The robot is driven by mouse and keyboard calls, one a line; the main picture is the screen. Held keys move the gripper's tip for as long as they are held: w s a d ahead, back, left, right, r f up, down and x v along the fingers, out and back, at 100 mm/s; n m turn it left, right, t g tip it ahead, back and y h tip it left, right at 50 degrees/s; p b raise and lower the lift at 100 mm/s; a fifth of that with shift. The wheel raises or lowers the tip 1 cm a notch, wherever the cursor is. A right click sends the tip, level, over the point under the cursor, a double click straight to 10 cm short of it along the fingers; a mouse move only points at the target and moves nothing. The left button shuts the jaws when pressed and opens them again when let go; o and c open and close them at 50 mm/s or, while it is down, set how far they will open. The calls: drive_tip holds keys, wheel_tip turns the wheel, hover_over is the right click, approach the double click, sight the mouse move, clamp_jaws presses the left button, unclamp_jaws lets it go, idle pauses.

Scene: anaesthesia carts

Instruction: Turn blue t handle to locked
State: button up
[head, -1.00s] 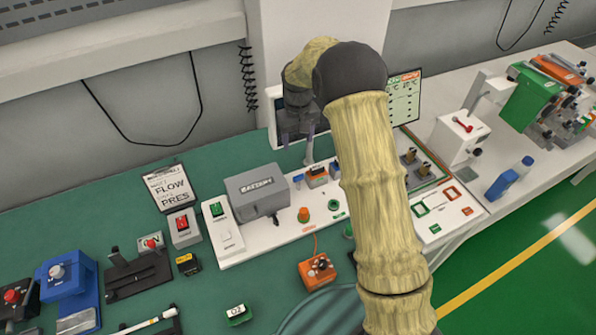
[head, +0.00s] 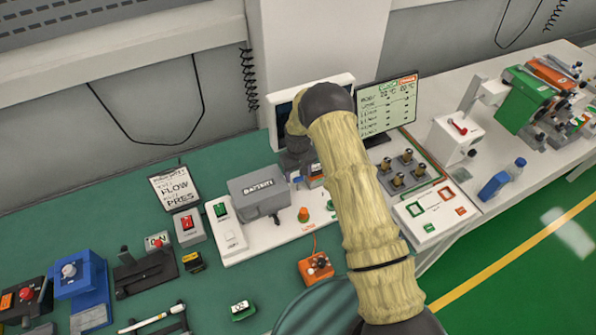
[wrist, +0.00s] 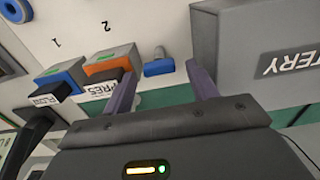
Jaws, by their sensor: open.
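The blue T handle (wrist: 158,66) sits on the white panel in the wrist view. It shows ahead of my gripper (wrist: 161,78), between the two purple fingertips in the picture. The fingers are apart and hold nothing. I cannot tell how far the handle is from the tips, nor read a lock mark beside it. In the head view a small part of the blue handle (head: 298,180) shows just below my gripper (head: 297,166), whose fingers are mostly hidden by the arm and wrist.
The grey battery box (wrist: 262,50) stands close to the right finger. Left of the handle are an orange block (wrist: 110,62) and a blue block (wrist: 60,76) with black labelled plugs. An orange knob (head: 303,214) stands on the panel nearer the front.

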drive_tip(key=shift+f, duration=0.2)
drive_tip(key=c, duration=1)
